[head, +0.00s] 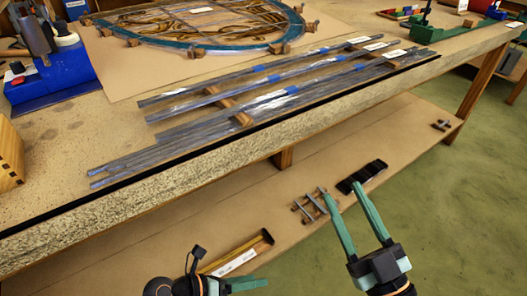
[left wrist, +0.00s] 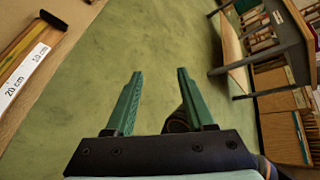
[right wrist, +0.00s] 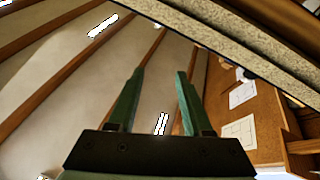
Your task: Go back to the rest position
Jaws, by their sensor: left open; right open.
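My left gripper (head: 245,284) is low in the head view, in front of the lower shelf, with only part of it showing. In the left wrist view its two green fingers (left wrist: 159,73) are apart with nothing between them, over the green floor. My right gripper (head: 345,191) is further right, in front of the shelf. Its fingers are apart and empty. In the right wrist view the fingers (right wrist: 159,72) point up toward the ceiling, beside the bench edge. The round leaded panel (head: 245,40) lies on the bench, away from both grippers.
The bench (head: 60,130) carries long grey strips (head: 270,85) and a blue machine (head: 55,75). The lower shelf (head: 230,210) holds a wooden tray (head: 240,252) with a labelled scale, and black pieces (head: 362,177). Green floor (head: 450,210) is clear at right.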

